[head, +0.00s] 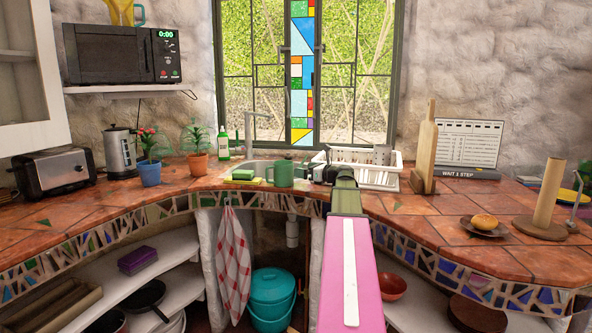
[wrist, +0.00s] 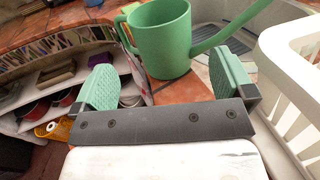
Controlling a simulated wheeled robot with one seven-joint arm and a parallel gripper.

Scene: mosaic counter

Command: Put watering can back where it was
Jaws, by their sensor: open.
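The green watering can (head: 284,174) stands upright on the tiled counter at the front edge of the sink. In the wrist view the watering can (wrist: 162,42) is just beyond my fingertips, its handle to the left and its spout rising to the right. My gripper (wrist: 165,80) is open, with one green pad on each side of the space in front of the can, and nothing is held. In the head view my gripper (head: 322,173) is just right of the can, partly hidden by my arm.
A white dish rack (head: 380,178) stands close on the right, also large in the wrist view (wrist: 290,60). Sponges (head: 243,174) lie left of the can. A blue-potted plant (head: 150,172) and an orange-potted plant (head: 196,165) stand farther left. A sign (head: 458,143) reads "WAIT 1 STEP".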

